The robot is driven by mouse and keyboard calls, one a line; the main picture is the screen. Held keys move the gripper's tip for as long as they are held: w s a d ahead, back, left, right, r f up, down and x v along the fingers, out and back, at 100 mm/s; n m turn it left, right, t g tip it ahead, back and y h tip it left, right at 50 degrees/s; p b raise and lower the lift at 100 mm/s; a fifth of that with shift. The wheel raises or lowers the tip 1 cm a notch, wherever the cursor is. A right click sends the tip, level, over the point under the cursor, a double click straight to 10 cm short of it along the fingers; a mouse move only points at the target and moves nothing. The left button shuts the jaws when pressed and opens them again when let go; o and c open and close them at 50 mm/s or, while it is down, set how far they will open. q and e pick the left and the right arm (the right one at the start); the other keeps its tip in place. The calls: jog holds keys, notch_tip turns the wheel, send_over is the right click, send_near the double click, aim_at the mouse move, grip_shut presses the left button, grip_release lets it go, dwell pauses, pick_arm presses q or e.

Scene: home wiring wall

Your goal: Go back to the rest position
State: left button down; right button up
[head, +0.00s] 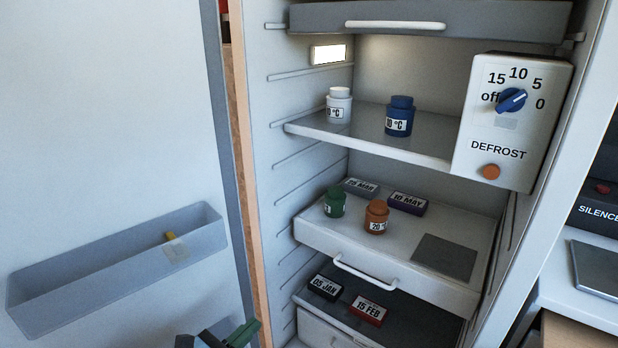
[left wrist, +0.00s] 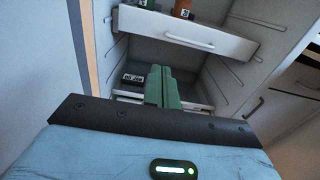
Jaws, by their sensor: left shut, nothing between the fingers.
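My left gripper (head: 243,332) shows at the bottom of the head view, low in front of the open fridge. Its green fingers are shut with nothing between them. They also show in the left wrist view (left wrist: 162,86), in front of the lower part of the fridge and apart from its drawers as far as I can tell. My right gripper is not in view.
The fridge door (head: 120,120) stands open at left, with a door bin (head: 60,298). Jars stand on the upper shelf (head: 420,147) and the drawer top (head: 320,232); dated boxes lie there and below. A defrost panel (head: 512,125) is at right.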

pick_arm(q)
jog(key=s+a+f+m+g+y+p, duration=0.1)
jog(key=s+a+m+g+y+p, duration=0.1)
jog(key=s+m, duration=0.8)
jog(key=s+a+f+m+g+y+p, duration=0.2)
jog(key=s+m+p, duration=0.5)
jog(key=s, duration=0.9)
jog(key=s+a+f+m+g+y+p, duration=0.1)
jog(key=s+a+m+y+p, duration=0.3)
jog(key=s+m, duration=0.9)
jog(key=shift+s+f+m+g+y+p, duration=0.3)
jog(key=shift+s+f+m+g+p, duration=0.15)
jog(key=shift+f, duration=0.15)
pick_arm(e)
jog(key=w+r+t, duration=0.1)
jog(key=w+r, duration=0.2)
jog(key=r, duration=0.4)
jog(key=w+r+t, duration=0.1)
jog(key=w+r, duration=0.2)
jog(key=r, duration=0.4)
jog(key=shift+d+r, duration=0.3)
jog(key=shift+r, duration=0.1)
pick_arm(q)
jog(key=shift+a, duration=0.1)
